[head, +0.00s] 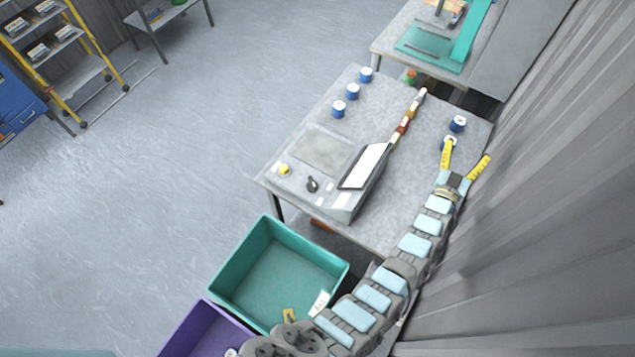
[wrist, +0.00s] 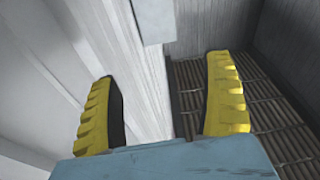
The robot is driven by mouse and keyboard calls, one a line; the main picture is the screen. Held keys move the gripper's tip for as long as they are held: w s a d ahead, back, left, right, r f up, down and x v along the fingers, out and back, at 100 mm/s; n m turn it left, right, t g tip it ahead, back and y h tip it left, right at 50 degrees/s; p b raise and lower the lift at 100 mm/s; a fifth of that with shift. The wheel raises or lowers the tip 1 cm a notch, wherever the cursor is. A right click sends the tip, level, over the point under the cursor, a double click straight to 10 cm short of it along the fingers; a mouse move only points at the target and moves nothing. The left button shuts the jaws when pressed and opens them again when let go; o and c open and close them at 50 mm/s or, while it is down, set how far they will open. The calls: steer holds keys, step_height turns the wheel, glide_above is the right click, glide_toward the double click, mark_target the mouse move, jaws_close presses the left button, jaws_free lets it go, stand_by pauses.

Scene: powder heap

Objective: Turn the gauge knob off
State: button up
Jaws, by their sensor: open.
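A grey gauge device (head: 347,203) with a screen (head: 365,166) stands on the grey table (head: 412,196) in the head view. A small black knob (head: 312,184) sits on its front panel, near a yellow button (head: 284,170). Which way the knob is turned is too small to tell. My gripper (head: 467,150) is open, far to the right of the knob, near the table's right edge and the wall. In the wrist view its two yellow fingers (wrist: 162,70) are spread with nothing between them. The knob is not in the wrist view.
Blue-and-white jars (head: 352,92) stand at the table's back left, and another jar (head: 458,123) is near my gripper. A row of small jars (head: 402,125) runs behind the screen. A corrugated wall (head: 560,200) is close on the right. A green bin (head: 278,270) stands in front.

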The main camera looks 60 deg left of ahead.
steer(key=w+a+f+m+g+h, duration=0.2)
steer(key=w+a+m+g+h, duration=0.15)
steer(key=w+a, duration=0.45)
steer(key=m+g+h+b, duration=0.2)
steer(key=m+g+h, duration=0.45)
steer(key=g, duration=0.75)
glide_above(312, 181)
steer(key=shift+f+n+h, duration=0.5)
steer(key=shift+f+n, duration=0.3)
steer(key=shift+f, duration=5.55)
steer(key=shift+w+d+f, duration=0.1)
steer(key=shift+w+f, duration=0.05)
steer(key=shift+f, duration=2.1)
step_height(312, 181, down, 2)
steer(key=shift+d+f, duration=0.1)
steer(key=shift+f+b, duration=0.65)
steer(key=shift+f, duration=1.85)
steer(key=shift+s, duration=0.2)
